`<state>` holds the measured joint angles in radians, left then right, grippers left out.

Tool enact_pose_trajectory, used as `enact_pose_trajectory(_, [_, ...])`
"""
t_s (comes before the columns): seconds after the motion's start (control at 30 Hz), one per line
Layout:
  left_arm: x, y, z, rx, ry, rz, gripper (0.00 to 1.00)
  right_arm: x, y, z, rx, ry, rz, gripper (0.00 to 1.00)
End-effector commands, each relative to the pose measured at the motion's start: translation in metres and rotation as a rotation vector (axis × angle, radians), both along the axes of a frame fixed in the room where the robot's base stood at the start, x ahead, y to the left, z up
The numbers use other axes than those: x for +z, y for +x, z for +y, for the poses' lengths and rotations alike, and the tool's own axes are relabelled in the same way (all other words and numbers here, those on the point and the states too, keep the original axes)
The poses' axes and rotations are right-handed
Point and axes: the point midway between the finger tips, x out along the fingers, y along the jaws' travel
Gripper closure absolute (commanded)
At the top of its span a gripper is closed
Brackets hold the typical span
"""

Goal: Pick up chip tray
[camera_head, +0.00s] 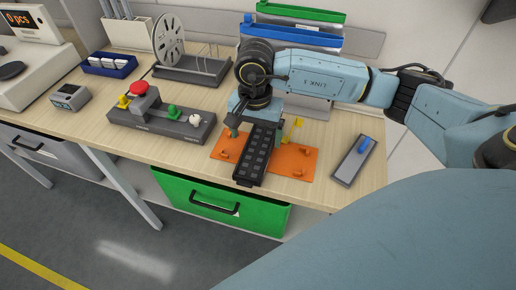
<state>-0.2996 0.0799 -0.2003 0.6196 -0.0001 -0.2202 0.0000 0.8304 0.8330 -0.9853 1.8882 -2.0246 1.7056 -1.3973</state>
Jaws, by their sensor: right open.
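The chip tray (255,162) is a long black strip with rows of grey pockets. It lies over an orange mat (297,163) at the front of the wooden bench, its near end close to the bench edge. My right gripper (255,122) points down at the tray's far end. Its jaws are open and appear to be around or just above that end; contact cannot be made out. The wrist hides what is behind it. My left gripper is not in view.
A grey button box (160,124) stands left of the mat, and a grey plate with a blue handle (355,158) lies to the right. A reel (169,40) stands behind. A yellow upright piece (294,129) is close beside the gripper. A green drawer (220,204) hangs below.

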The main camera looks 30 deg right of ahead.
Motion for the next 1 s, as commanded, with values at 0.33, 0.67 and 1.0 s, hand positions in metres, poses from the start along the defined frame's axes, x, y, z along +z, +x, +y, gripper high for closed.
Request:
enact_pose_trajectory(0.33, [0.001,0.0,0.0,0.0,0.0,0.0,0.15,-0.044,-0.007,0.001,0.0,0.0,0.001,0.11])
enact_pose_trajectory(0.67, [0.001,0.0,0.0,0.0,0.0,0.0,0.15,-0.044,-0.007,0.001,0.0,0.001,0.001,0.24])
enact_pose_trajectory(1.0, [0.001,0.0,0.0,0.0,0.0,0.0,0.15,-0.044,-0.007,0.001,0.0,0.001,-0.001,0.64])
